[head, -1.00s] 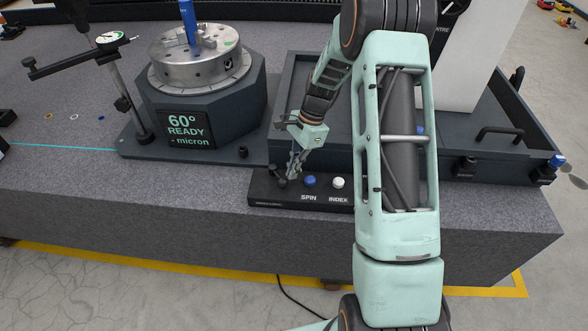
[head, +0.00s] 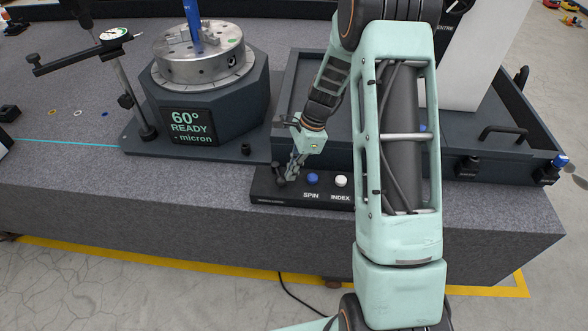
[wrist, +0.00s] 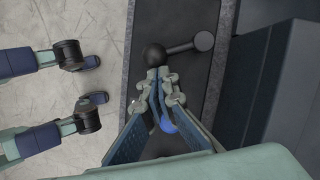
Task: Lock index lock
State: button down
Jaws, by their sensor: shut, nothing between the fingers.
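The index lock looks to be the black lever with a ball knob (wrist: 154,55) at the left end of the black control box (head: 262,198). In the wrist view its arm runs right from the ball to a round pivot (wrist: 204,41). In the head view the lever (head: 279,181) is small and partly behind my fingers. My gripper (wrist: 158,76) is shut and empty, its fingertips right beside the ball; I cannot tell whether they touch it. It also shows in the head view (head: 292,178), pointing down at the box.
A blue SPIN button (head: 313,179) and a white INDEX button (head: 341,181) sit right of the lever. The rotary table (head: 205,95) reads "60° READY - micron". A dark tray (head: 500,165) stands behind the box. The granite's front edge is close.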

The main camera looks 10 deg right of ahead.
aim_at(277, 182)
jog(key=a+m, duration=0.1)
jog(key=m, duration=0.1)
jog(key=s+a+m+t, duration=0.1)
jog(key=shift+a+m+p, duration=0.1)
jog(key=shift+m+p, duration=0.3)
jog(key=m, duration=0.1)
jog(key=a+m+p, duration=0.1)
jog(key=shift+s+a+r+m+t, duration=0.1)
jog(key=shift+s+a+m+t, duration=0.05)
jog(key=shift+a+m+t, duration=0.2)
jog(key=a+m+p, duration=0.1)
jog(key=m, duration=0.1)
jog(key=a+m+t+h, duration=0.1)
jog(key=shift+m+p, duration=0.35)
jog(key=shift+p, duration=0.05)
jog(key=shift+w+a+p, duration=0.3)
jog(key=shift+w+a, duration=0.05)
jog(key=shift+a, duration=0.1)
